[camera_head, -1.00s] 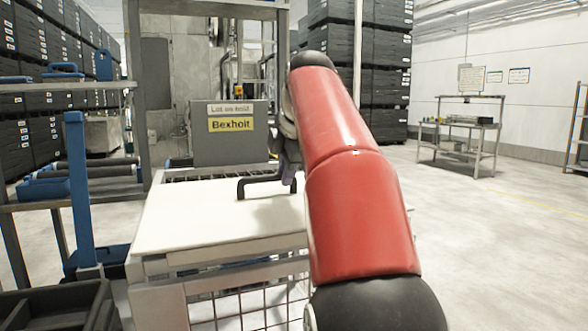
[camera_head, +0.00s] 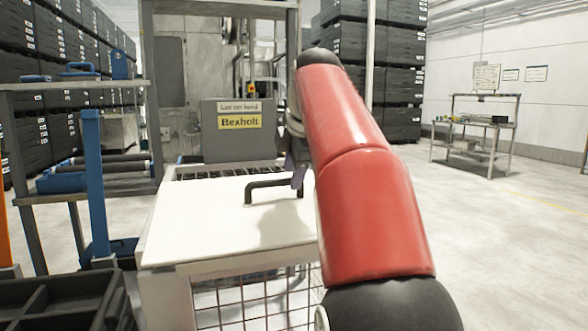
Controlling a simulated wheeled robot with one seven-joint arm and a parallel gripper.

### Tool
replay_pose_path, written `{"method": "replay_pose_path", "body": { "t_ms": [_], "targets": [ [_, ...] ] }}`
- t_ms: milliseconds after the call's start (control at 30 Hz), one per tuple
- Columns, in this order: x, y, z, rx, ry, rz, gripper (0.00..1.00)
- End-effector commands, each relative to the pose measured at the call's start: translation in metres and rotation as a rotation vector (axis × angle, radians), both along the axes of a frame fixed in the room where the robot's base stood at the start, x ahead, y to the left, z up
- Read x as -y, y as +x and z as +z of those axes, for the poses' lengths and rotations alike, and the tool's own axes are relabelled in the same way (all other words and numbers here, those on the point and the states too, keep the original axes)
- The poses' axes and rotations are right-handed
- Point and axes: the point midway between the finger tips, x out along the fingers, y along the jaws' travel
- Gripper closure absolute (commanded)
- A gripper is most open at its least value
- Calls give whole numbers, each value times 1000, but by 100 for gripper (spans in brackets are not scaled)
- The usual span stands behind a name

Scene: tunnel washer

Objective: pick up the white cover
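The white cover (camera_head: 212,224) is a flat pale panel lying on top of a stand with a wire-grid front. A black bar handle (camera_head: 265,185) rises from its far middle part. My red arm crosses in front of the cover's right side and hides part of it. My gripper (camera_head: 298,172) is mostly hidden behind the arm, near the right end of the handle. I cannot tell whether it touches the handle or whether its fingers are open or shut.
A grey box with a yellow Bexholt label (camera_head: 239,121) stands behind the cover. A blue post (camera_head: 95,180) and roller rack are on the left. A black crate (camera_head: 75,300) is at the lower left. The floor on the right is open, with a small metal table (camera_head: 476,135) farther back.

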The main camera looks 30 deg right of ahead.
Motion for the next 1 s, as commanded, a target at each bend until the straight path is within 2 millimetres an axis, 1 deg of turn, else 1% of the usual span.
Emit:
{"method": "replay_pose_path", "body": {
  "t_ms": [167,267,367,600,700,833,1000],
  "targets": [
    [0,0,0,-1,0,0,61],
    [0,-2,3,-1,0,0,61],
    [-2,-8,14,1,-1,-1,61],
    [-8,-30,49,2,-2,0,61],
    [-10,-37,59,1,-1,1,61],
    [-11,-41,64,0,0,0,61],
    [-11,-42,65,-1,0,0,61]
  ]
}}
